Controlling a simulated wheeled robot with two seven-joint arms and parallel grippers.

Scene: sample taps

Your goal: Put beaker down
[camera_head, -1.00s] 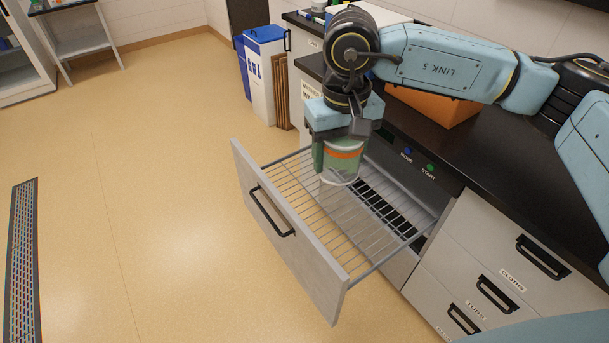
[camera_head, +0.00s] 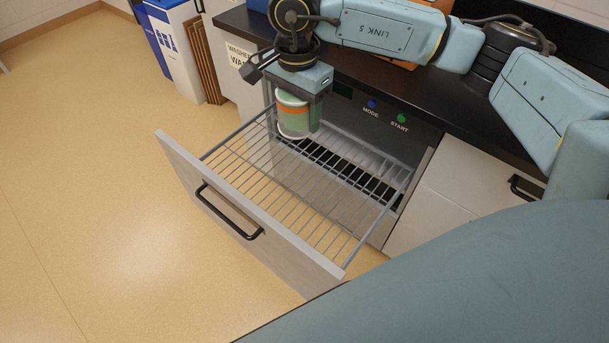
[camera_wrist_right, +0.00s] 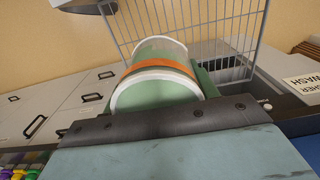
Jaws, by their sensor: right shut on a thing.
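The beaker (camera_head: 292,115), clear with a white rim and an orange band, is in my right gripper (camera_head: 298,108). It hangs over the back left part of the wire rack (camera_head: 290,190) in the pulled-out washer drawer (camera_head: 240,215). I cannot tell whether its lower end touches the wires. In the right wrist view the beaker (camera_wrist_right: 160,75) lies between the green fingers, with the rack (camera_wrist_right: 190,22) beyond it. My left gripper is not in view.
The washer panel with its MODE and START buttons (camera_head: 398,118) is behind the drawer, under the black counter (camera_head: 350,75). Bins (camera_head: 180,45) stand at the upper left. The rack right of the beaker is empty. Open floor lies to the left.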

